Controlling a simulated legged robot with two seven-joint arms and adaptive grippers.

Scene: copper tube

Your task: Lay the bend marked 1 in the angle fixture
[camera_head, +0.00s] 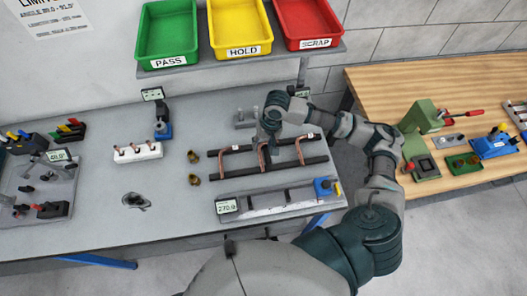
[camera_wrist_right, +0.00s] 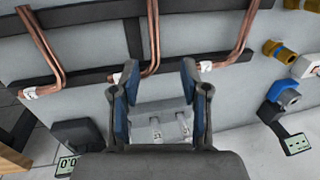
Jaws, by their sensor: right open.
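Three bent copper tubes lie across a black two-rail rack: a left bend (camera_head: 228,160), a middle bend (camera_head: 263,158) and a right bend (camera_head: 299,151). White tags show on them, but I cannot read which is 1. A plate with black clamps and a degree display, seemingly the angle fixture (camera_head: 38,186), is at the table's left end. My right gripper (camera_head: 268,130) is over the rack's far side by the middle bend. In the right wrist view it (camera_wrist_right: 160,98) is open and empty; the middle bend (camera_wrist_right: 153,40) passes partly behind its fingers. My left gripper is not in view.
A grey slotted block (camera_head: 246,118) stands behind the rack. Brass fittings (camera_head: 194,168), a white holder (camera_head: 138,152) and a blue device (camera_head: 162,130) lie left of it. A measuring fixture (camera_head: 280,200) is in front. Green, yellow and red trays stand at the back.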

